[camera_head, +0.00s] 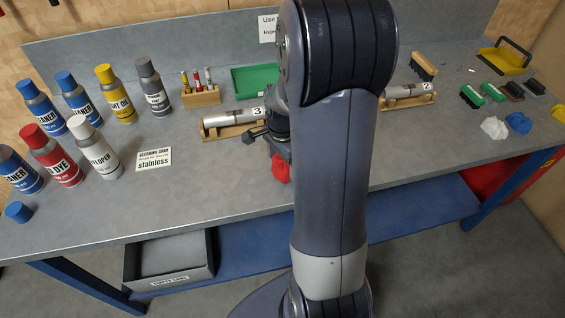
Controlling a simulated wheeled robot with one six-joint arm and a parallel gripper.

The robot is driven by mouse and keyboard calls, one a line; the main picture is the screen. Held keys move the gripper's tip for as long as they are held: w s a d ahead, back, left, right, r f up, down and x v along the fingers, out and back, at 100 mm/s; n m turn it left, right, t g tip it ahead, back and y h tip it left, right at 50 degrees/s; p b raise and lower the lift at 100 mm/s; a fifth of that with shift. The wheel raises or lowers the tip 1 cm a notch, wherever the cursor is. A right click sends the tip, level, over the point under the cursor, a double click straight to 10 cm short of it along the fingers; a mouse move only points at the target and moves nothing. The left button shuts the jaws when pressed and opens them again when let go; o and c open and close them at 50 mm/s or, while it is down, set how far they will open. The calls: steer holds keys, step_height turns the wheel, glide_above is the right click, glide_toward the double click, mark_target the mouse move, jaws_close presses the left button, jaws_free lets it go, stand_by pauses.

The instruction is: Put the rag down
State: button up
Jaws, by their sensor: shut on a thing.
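A red rag (281,169) hangs below my gripper (279,148), above the grey bench top (235,200). My gripper is shut on the red rag. My arm hides part of the rag and most of the gripper's right side. I cannot tell whether the rag touches the bench.
Several spray cans (63,160) stand at left beside a card (154,159). Metal cylinders lie on wooden stands, number 3 (232,122) close to my gripper and number 2 (407,94). Brushes (423,66) lie at right. A grey bin (172,285) sits underneath. The front-middle bench is clear.

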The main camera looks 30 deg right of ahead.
steer(key=shift+f, duration=0.65)
steer(key=o, duration=0.9)
steer(key=shift+f, duration=0.1)
step_height(320, 180, up, 12)
steer(key=shift+r, duration=0.15)
